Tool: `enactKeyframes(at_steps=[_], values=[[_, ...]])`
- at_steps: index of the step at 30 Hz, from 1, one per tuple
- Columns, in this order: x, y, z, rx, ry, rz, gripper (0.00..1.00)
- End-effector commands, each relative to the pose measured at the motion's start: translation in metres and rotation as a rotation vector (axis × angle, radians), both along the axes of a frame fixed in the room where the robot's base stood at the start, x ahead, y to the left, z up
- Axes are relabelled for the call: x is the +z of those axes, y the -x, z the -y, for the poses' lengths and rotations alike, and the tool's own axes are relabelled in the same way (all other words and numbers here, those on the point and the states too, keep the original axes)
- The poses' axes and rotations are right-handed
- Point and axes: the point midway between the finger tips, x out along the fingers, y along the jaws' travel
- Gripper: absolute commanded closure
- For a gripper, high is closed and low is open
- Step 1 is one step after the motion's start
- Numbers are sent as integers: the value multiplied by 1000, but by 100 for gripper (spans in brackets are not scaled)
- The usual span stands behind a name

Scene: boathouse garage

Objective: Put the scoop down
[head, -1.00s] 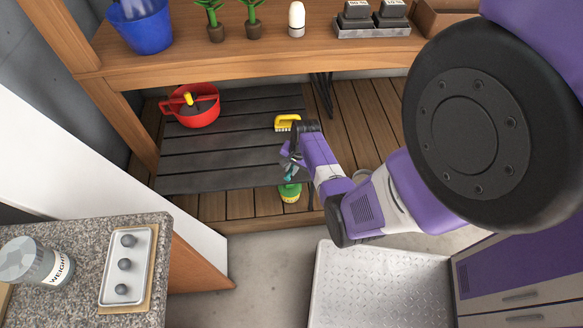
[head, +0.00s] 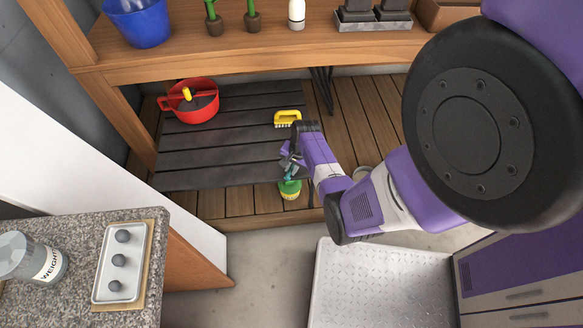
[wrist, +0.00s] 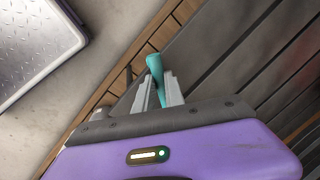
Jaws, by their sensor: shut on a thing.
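My gripper (head: 290,161) is low over the front edge of the dark slatted platform (head: 200,177). It is shut on the teal scoop (wrist: 155,68). In the wrist view only a smooth teal part shows, standing out between the two pale fingers; the rest is hidden. In the head view a small bit of teal (head: 289,174) shows just below the fingers. A green and yellow item (head: 290,190) is right below it in the picture; I cannot tell whether they touch.
A yellow-handled brush (head: 287,117) lies on the platform behind my gripper. A red pot (head: 200,107) with a yellow-handled thing in it stands at the back left. The platform's middle is clear. A wooden bench (head: 240,61) overhangs the back, and a metal plate (head: 380,285) lies in front.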

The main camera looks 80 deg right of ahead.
Motion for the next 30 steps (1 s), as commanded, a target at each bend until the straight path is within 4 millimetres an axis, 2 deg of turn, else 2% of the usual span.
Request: enactKeyframes(at_steps=[25, 26, 29, 30], values=[[-7, 0, 0, 0, 1, 1, 100], [-6, 0, 0, 0, 1, 1, 80], [-6, 0, 0, 0, 1, 1, 60], [-6, 0, 0, -1, 1, 1, 60]])
